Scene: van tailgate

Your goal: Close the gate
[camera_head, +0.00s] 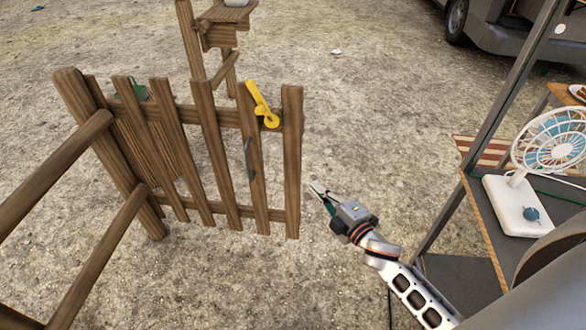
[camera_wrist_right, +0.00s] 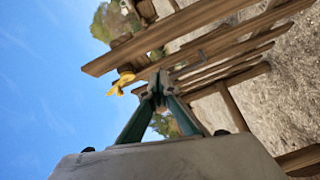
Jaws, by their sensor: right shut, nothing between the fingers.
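The wooden gate (camera_head: 208,150) is in the left half of the head view, hinged by a thick post (camera_head: 110,150) at its left. It stands at an angle, apart from the far fence post (camera_head: 190,40). A yellow latch (camera_head: 262,104) sits near the top of its free end, with a grey handle (camera_head: 249,158) below. My right gripper (camera_head: 318,190) is shut and empty, just right of the gate's end slat. In the right wrist view the gripper (camera_wrist_right: 158,88) points toward the gate slats (camera_wrist_right: 215,50) and the yellow latch (camera_wrist_right: 121,83). My left gripper is out of view.
A grey table (camera_head: 490,215) with a white fan (camera_head: 550,150) stands at the right, beside a metal pole (camera_head: 490,125). A dark vehicle (camera_head: 520,35) is at the upper right. Fence rails (camera_head: 55,170) run at the lower left.

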